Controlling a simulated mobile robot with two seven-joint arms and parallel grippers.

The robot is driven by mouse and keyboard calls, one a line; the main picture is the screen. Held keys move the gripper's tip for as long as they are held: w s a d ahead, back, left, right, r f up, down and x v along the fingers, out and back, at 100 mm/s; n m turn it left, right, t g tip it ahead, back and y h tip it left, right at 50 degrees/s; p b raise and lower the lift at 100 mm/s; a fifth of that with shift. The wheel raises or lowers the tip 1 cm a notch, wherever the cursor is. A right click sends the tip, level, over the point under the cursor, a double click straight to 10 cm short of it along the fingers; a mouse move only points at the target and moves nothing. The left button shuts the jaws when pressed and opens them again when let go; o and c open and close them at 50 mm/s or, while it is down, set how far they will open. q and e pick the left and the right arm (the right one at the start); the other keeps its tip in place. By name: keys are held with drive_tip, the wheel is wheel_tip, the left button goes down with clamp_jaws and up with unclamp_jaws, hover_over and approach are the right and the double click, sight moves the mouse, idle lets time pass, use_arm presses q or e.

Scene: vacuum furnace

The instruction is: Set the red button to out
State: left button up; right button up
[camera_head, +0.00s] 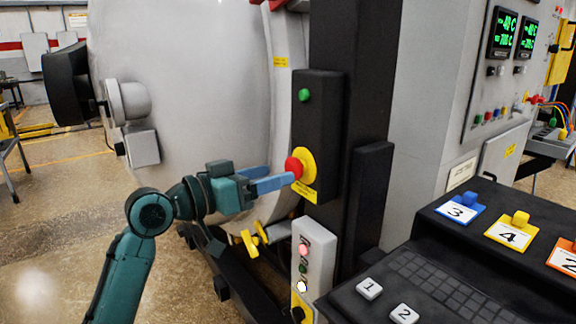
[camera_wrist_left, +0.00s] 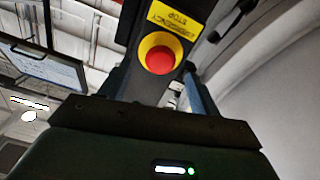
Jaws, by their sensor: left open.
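The red button (camera_head: 294,167) is a round red mushroom head on a yellow ring (camera_head: 309,166), mounted on a black vertical panel (camera_head: 322,140) in the head view. In the left wrist view the red button (camera_wrist_left: 159,61) sits between the fingers, under a yellow emergency stop label (camera_wrist_left: 175,18). My left gripper (camera_head: 290,178) is open, its blue fingers pointing right toward the red button and around or just short of it. I cannot tell whether the fingers touch it. My right gripper is not seen.
A green button (camera_head: 304,95) is above on the same panel. A grey box with lights (camera_head: 314,250) stands below. A black console (camera_head: 440,270) with numbered tags is at right front. The big furnace body (camera_head: 200,80) is behind my left arm.

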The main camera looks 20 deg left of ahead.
sight(287, 170)
use_arm(q)
drive_tip(key=shift+x, duration=2.35)
